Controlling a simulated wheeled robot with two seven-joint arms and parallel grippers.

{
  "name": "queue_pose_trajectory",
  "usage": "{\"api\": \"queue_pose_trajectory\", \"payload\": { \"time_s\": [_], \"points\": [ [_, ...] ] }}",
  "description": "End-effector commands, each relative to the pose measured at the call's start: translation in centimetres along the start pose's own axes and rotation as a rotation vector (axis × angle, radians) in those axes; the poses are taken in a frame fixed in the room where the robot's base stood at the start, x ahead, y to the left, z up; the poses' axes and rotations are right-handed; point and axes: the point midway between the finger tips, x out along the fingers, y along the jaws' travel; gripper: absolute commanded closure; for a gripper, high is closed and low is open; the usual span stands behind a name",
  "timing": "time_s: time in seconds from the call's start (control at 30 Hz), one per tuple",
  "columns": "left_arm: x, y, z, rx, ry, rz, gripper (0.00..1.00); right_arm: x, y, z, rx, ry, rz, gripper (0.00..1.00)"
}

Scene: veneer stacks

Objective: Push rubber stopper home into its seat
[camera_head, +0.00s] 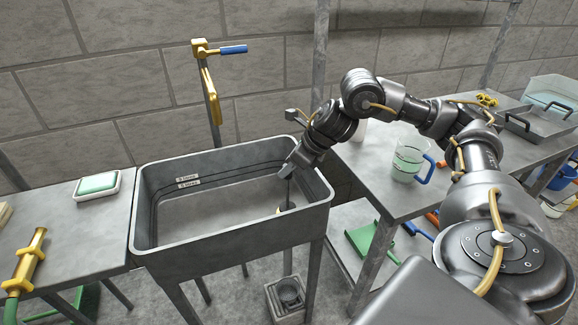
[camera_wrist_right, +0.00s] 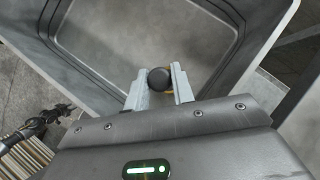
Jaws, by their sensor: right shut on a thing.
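My right gripper (camera_head: 287,190) reaches down into the grey sink (camera_head: 228,250) near its right side. In the right wrist view the right gripper (camera_wrist_right: 160,86) has its two fingers on either side of a round black rubber stopper (camera_wrist_right: 158,77), shut on it. The seat is hidden, and I cannot tell how deep the stopper sits.
A yellow tap with a blue lever (camera_head: 233,49) stands behind the sink. A green sponge in a white dish (camera_head: 97,186) lies on the left bench. A clear jug with a blue handle (camera_head: 407,160) and a grey tray (camera_head: 536,124) stand on the right bench.

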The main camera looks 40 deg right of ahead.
Motion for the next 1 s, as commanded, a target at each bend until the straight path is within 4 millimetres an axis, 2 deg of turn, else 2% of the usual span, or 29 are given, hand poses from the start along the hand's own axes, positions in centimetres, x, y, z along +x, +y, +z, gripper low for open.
{"api": "queue_pose_trajectory", "payload": {
  "time_s": [0.7, 0.73, 0.9, 1.0],
  "points": [
    [1.4, 0.1, 0.0, -0.001, 0.002, 0.000, 0.64, 1.3, 0.0, -0.9, 0.000, -0.002, 0.000, 1.00],
    [1.3, 0.1, 0.0, -0.001, 0.002, 0.000, 0.64, 1.3, 0.0, -0.8, 0.000, -0.002, 0.000, 0.74],
    [1.3, 0.1, 0.0, -0.001, 0.002, 0.000, 0.64, 1.2, 0.0, -0.8, 0.000, -0.001, 0.000, 0.52],
    [1.3, 0.1, 0.0, -0.001, 0.002, 0.000, 0.64, 1.2, 0.0, -0.8, 0.000, -0.001, 0.000, 0.50]
  ]
}}
